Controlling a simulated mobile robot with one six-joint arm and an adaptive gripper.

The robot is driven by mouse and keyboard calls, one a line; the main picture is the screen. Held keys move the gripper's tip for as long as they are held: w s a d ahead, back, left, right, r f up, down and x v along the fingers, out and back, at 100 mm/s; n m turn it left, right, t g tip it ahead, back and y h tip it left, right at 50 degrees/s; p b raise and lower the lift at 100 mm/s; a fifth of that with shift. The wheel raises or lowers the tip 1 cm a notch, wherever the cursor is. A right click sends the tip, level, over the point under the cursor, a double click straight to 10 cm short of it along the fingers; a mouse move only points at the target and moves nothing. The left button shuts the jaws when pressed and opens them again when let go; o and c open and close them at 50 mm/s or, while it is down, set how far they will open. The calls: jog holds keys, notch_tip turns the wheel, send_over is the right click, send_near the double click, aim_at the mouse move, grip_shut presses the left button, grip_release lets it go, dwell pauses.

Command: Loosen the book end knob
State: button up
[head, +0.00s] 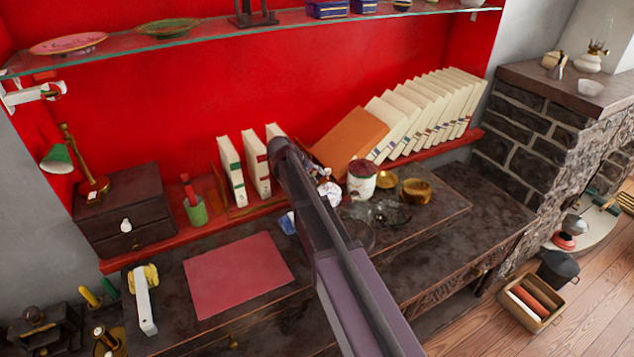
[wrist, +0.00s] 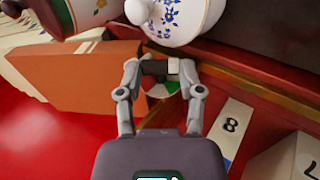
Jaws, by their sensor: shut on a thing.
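My gripper (wrist: 160,69) is shut in the wrist view, its two fingers closed around a small dark and pale piece. Just behind it is a round knob (wrist: 168,87) with white, green and dark sections, largely covered by the fingers. I take the gripped piece to be part of this book end knob, though its join is hidden. An orange-brown panel (wrist: 85,80) lies left of the fingers; it also shows in the head view (head: 350,137), leaning against the tilted books (head: 425,110). In the head view my arm covers the knob.
A flowered white teapot (wrist: 182,18) is close above the fingers in the wrist view. Upright books (head: 232,172) stand left of my arm. A white jar (head: 361,182) and a brass bowl (head: 415,191) stand to its right. A glass shelf (head: 200,37) spans above.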

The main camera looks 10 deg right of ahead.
jog(key=h+b, duration=0.1)
jog(key=b, duration=0.1)
jog(key=f+t+h+b, duration=0.1)
jog(key=h+b, duration=0.1)
jog(key=b, duration=0.1)
jog(key=shift+s+a+f, duration=0.15)
jog(key=shift+a, duration=0.05)
jog(key=h+b, duration=0.1)
jog(key=b, duration=0.1)
jog(key=t+h+b, duration=0.1)
jog(key=b, duration=0.1)
jog(key=h+b, duration=0.2)
jog(key=shift+a+f, duration=0.1)
jog(key=shift+f, duration=0.2)
jog(key=t+h+b, duration=0.1)
jog(key=h+b, duration=0.1)
jog(key=b, duration=0.1)
jog(key=shift+b, duration=0.3)
jog(key=shift+h+b, duration=0.4)
jog(key=shift+r, duration=0.15)
jog(key=o, duration=1.1)
jog(key=shift+o, duration=0.2)
jog(key=shift+r+p, duration=0.25)
jog(key=shift+p, duration=0.4)
